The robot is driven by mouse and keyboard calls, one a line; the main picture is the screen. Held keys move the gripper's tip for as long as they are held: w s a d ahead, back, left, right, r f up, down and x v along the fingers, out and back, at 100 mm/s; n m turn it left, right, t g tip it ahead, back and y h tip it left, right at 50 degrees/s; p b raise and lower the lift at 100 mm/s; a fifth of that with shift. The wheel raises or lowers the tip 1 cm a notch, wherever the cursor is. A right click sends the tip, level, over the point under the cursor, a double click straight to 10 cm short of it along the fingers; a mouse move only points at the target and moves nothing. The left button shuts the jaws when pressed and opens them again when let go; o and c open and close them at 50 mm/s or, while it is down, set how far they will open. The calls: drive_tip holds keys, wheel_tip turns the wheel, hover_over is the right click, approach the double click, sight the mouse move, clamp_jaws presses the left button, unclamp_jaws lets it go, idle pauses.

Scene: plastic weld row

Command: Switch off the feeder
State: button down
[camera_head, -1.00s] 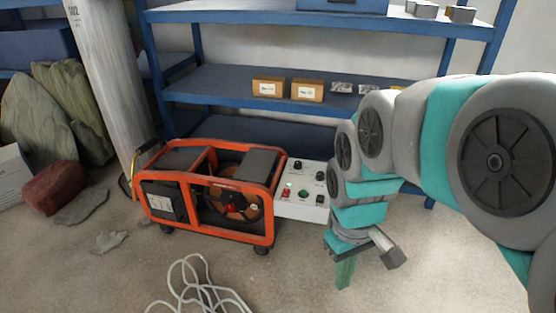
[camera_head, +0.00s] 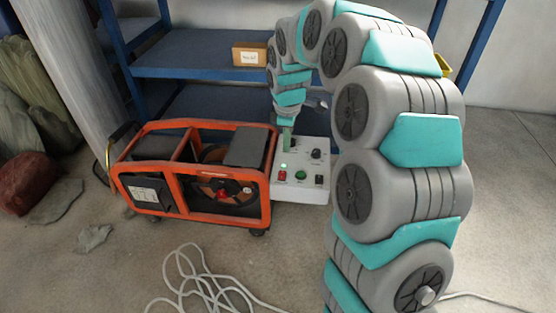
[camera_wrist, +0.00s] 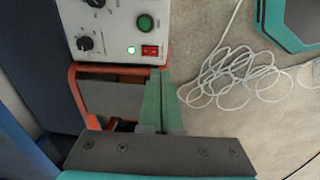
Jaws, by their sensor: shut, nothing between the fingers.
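The feeder is an orange-framed machine (camera_head: 200,215) with a grey-white control panel (camera_head: 290,192) at its right side. The panel carries black knobs, a lit green lamp (camera_head: 284,166), a red switch (camera_head: 282,176), a green button (camera_head: 301,175) and a black switch (camera_head: 319,180). In the wrist view the red switch (camera_wrist: 149,50) sits beside the lit green lamp (camera_wrist: 131,50), below the green button (camera_wrist: 145,22). My gripper (camera_head: 286,146) is shut and empty over the panel's back left part. In the wrist view its green fingers (camera_wrist: 160,80) end just below the red switch; contact cannot be told.
A blue shelf rack (camera_head: 190,55) stands behind, with a labelled box (camera_head: 249,54) on it. A pale cable (camera_head: 190,285) lies coiled on the floor in front. A grey pillar (camera_head: 75,80) and a dark red lump (camera_head: 27,183) are at left. Floor at right is clear.

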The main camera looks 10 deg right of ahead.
drive_tip(key=w, duration=0.1)
drive_tip(key=w+f, duration=0.1)
drive_tip(key=w, duration=0.1)
drive_tip(key=shift+w+a+n, duration=0.1)
drive_tip(key=shift+w+n, duration=0.15)
drive_tip(key=shift+n, duration=0.15)
drive_tip(key=shift+f, duration=0.15)
drive_tip(key=p, duration=0.1)
approach(284, 173)
drive_tip(key=f, duration=0.5)
drive_tip(key=shift+w+f, duration=0.1)
drive_tip(key=shift+w, duration=0.15)
drive_tip(key=shift+w+f, duration=0.15)
drive_tip(key=shift+f, duration=0.6)
